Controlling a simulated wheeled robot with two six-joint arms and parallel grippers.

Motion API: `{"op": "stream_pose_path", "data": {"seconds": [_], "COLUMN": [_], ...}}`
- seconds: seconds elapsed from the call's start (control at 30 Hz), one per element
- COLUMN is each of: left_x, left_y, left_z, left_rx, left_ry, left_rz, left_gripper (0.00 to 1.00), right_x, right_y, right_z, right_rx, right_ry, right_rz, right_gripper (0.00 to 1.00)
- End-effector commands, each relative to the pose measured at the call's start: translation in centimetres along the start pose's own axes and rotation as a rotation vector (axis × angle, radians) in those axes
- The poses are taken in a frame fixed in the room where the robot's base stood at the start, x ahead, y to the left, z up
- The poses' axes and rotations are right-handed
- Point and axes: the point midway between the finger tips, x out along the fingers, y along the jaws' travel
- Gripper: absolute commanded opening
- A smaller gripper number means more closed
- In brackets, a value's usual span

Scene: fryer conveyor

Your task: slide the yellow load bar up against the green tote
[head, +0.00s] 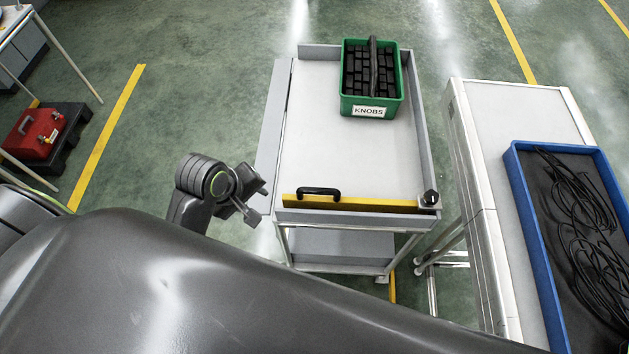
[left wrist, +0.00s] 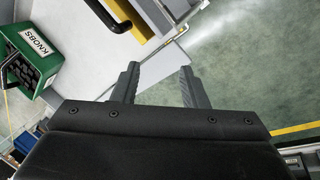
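The yellow load bar (head: 365,204) lies across the near end of the cart top, with a black handle (head: 318,191) towards its left end. The handle also shows at the top of the left wrist view (left wrist: 100,18). The green tote (head: 372,106), labelled KNOBS and filled with dark pieces, stands at the cart's far end, well apart from the bar. It also shows at the left of the left wrist view (left wrist: 30,52). My left gripper (head: 259,203) is open and empty, left of the bar and apart from its handle. My right gripper is not in view.
The grey cart top (head: 340,150) is bare between bar and tote, with raised walls (head: 424,150) at the right and back. A dark knob (head: 430,198) sits at the bar's right end. A blue tray (head: 520,200) with black cables stands on a bench to the right.

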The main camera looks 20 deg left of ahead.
Motion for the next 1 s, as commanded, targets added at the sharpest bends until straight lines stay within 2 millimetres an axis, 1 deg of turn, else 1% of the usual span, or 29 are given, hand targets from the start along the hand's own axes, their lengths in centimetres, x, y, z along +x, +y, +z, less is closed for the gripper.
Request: {"op": "stream_pose_path", "data": {"seconds": [0.03,0.2,0.3,0.4,0.5,0.6,0.73,0.87,1.0], "left_x": [-0.5,-1.4,-1.9,-2.2,-2.5,-2.6,-2.0,-0.1,2.6], "left_y": [1.4,5.2,7.1,8.6,9.6,10.0,10.2,10.2,10.5], "left_z": [-0.1,0.1,0.1,0.2,0.2,0.3,0.5,0.9,1.5], "left_rx": [-0.080,-0.385,-0.545,-0.672,-0.757,-0.803,-0.820,-0.821,-0.821], "left_ry": [-0.019,-0.099,-0.142,-0.176,-0.197,-0.209,-0.214,-0.216,-0.216], "left_rz": [0.015,0.030,0.024,0.012,0.001,-0.007,-0.011,-0.012,-0.014], "left_gripper": [0.40,0.40,0.40,0.40,0.40,0.40,0.40,0.40,0.40], "right_x": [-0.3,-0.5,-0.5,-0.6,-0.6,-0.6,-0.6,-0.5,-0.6], "right_y": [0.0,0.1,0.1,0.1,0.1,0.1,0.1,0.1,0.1], "right_z": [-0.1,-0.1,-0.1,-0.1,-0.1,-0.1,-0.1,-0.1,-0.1], "right_rx": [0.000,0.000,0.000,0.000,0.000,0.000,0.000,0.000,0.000], "right_ry": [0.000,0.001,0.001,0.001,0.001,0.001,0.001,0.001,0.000], "right_rz": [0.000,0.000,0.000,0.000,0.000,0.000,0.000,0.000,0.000], "right_gripper": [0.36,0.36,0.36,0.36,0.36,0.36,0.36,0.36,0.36]}}
